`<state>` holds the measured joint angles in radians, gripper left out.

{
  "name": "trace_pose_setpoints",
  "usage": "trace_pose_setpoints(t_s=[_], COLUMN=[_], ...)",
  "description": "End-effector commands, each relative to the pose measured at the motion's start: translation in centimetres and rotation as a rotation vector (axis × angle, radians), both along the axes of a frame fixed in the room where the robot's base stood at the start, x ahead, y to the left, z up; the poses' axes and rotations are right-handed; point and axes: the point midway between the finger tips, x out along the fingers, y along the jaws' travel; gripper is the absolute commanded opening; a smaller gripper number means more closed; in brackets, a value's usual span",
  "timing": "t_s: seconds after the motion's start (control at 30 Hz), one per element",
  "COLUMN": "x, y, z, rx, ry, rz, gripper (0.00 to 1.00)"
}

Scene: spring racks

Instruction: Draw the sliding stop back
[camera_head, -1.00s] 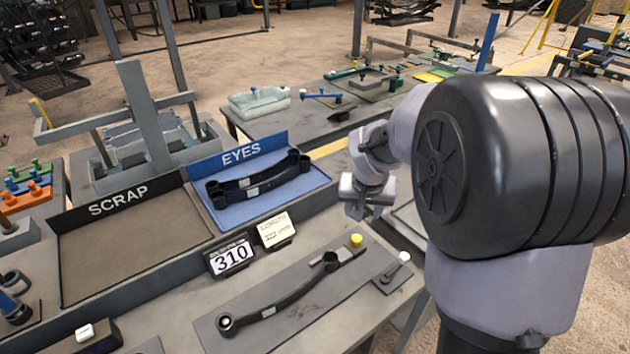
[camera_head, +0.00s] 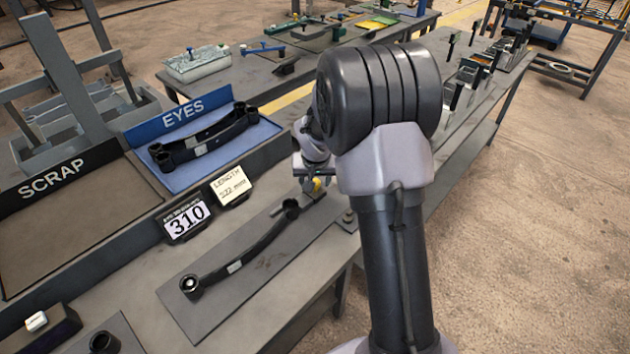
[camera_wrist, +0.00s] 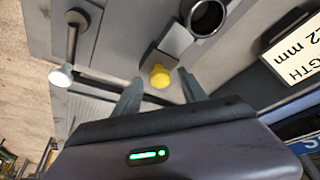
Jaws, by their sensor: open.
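The sliding stop (camera_wrist: 172,42) is a grey block on a rail with a yellow knob (camera_wrist: 160,76); in the head view the knob (camera_head: 317,184) shows just under my gripper (camera_head: 311,172). In the wrist view my gripper (camera_wrist: 159,80) is open, with its fingertips on either side of the knob; whether they touch it I cannot tell. A black leaf spring (camera_head: 240,250) lies on the grey plate (camera_head: 205,318), and its far eye (camera_wrist: 207,17) is beside the stop block. Its near eye (camera_head: 190,285) sits at the plate's other end.
A display reading 310 (camera_head: 186,221) and a length card (camera_head: 231,186) stand behind the plate. The blue EYES tray (camera_head: 255,137) holds black springs; the SCRAP tray (camera_head: 60,235) is empty. A white-ended lever (camera_wrist: 60,76) is near the stop.

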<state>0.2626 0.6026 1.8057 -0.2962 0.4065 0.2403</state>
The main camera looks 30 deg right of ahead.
Motion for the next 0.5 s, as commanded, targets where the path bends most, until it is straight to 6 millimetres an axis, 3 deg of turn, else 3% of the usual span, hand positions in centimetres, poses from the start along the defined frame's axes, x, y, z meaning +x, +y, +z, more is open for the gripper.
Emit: trace_pose_setpoints(t_s=[0.03, 0.3, 0.5], x=[-0.01, -0.03, -0.03], y=[0.0, 0.01, 0.01], z=[0.02, 0.02, 0.03], rx=[0.0, 0.0, 0.0], ry=[0.0, 0.001, 0.001], rz=[0.0, 0.0, 0.0], gripper=[0.5, 0.0, 0.0])
